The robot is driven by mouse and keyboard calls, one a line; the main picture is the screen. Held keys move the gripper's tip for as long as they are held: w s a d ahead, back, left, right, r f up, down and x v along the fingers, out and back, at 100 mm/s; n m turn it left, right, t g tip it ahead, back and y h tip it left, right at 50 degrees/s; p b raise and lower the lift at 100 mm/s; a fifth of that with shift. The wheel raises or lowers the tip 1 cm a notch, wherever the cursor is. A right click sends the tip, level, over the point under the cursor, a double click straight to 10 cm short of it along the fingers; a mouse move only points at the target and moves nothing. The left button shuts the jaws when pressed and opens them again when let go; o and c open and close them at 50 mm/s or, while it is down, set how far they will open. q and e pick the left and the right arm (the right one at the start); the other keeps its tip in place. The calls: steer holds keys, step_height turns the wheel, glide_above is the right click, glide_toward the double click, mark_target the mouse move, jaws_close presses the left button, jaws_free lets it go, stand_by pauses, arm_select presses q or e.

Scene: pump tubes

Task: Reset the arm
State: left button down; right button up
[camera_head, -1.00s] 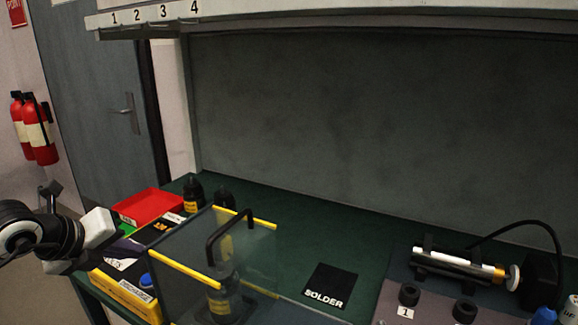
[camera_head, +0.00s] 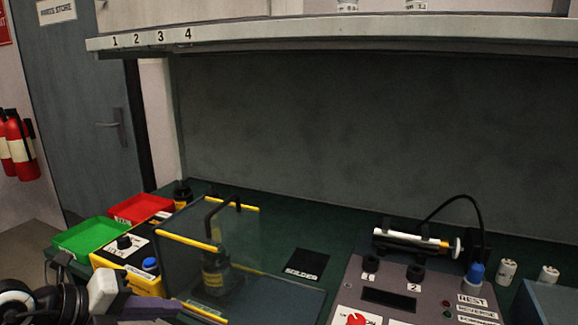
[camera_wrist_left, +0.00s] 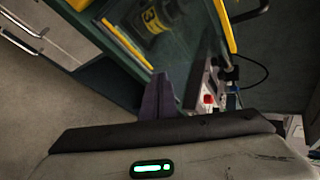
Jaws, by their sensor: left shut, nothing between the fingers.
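My left gripper (camera_head: 158,308) comes in from the lower left in the head view. Its dark fingers are closed together with nothing between them. They point right, in front of the clear box with yellow edges (camera_head: 187,241). In the left wrist view the closed fingers (camera_wrist_left: 157,97) point up the picture, over the floor and the bench's front edge. My right gripper shows in neither view.
A green tray (camera_head: 90,238), a red tray (camera_head: 141,208) and a yellow box (camera_head: 133,280) stand at the bench's left. A black solder mat (camera_head: 307,263) lies mid-bench. At right is a grey panel (camera_head: 400,298) with a syringe-like tube (camera_head: 405,239) and black cable.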

arm_select(q)
steer(key=s+d+f+n+t+h, duration=0.1)
steer(key=s+d+n+t+h, duration=0.4)
steer(key=d+n, duration=0.4)
steer(key=s+a+f+n+t+y, duration=0.1)
steer(key=a+f+n+y, duration=0.1)
steer(key=f+n+y, duration=0.35)
steer(key=s+a+f+n+t+y, duration=0.1)
steer(key=s+a+f+n+y, duration=0.15)
steer(key=f+n, duration=0.5)
steer(key=s+d+f+n+g+y, duration=0.1)
steer(key=s+f+n+g, duration=0.5)
steer(key=s+f, duration=0.9)
step_height(320, 180, down, 2)
steer(key=shift+s+d+g+y, duration=0.25)
steer(key=shift+d+g+y, duration=0.05)
steer(key=shift+y, duration=0.3)
